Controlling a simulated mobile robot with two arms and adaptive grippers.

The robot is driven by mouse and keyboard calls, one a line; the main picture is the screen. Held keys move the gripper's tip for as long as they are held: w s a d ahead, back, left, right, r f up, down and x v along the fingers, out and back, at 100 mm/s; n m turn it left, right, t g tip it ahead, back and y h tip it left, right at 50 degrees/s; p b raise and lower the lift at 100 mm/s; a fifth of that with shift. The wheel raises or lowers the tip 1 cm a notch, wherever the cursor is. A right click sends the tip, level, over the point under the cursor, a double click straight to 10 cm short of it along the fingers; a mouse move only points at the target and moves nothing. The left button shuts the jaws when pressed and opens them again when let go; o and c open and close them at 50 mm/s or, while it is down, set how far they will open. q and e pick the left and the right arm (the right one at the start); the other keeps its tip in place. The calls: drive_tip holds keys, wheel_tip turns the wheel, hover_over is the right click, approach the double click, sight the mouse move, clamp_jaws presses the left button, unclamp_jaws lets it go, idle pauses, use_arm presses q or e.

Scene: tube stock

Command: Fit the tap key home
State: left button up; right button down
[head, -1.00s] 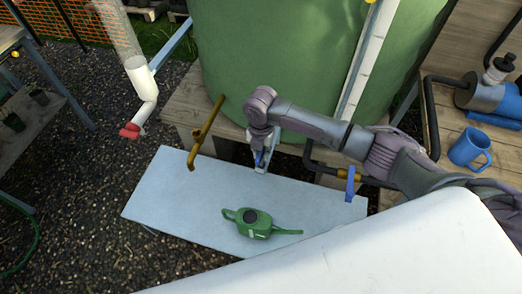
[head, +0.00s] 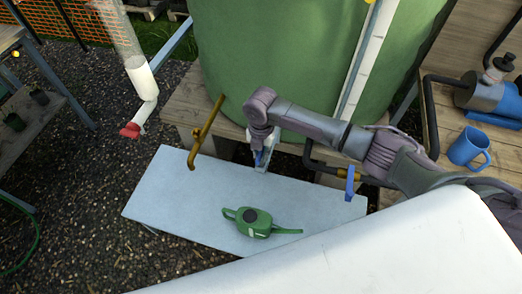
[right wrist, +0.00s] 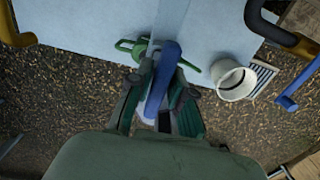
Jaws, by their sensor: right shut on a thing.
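My right gripper (head: 263,161) is shut on a blue key (right wrist: 166,70), which lies lengthwise between the fingers in the right wrist view. In the head view the gripper hangs above the back edge of the pale board, in front of the green tank. A brass tap (head: 205,132) with a downturned spout stands to its left, apart from the key; part of brass pipework (right wrist: 12,28) shows at the top left of the wrist view. The tap's socket for the key cannot be made out. My left gripper is not in view.
A green watering can (head: 254,222) sits on the pale board (head: 165,195). A black pipe with a brass valve and blue lever (head: 350,184) is right of the gripper. The green tank (head: 270,60) stands behind. A blue mug (head: 468,148) is on the wooden deck at right.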

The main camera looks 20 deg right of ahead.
drive_tip(key=shift+f+b, duration=0.6)
drive_tip(key=shift+f, duration=0.45)
idle(0.9)
drive_tip(key=shift+f, duration=0.7)
idle(0.3)
idle(0.6)
idle(0.4)
drive_tip(key=c, duration=1)
unclamp_jaws()
drive_tip(key=shift+r, duration=0.1)
wheel_tip(320, 180, up, 12)
drive_tip(key=shift+f, duration=0.1)
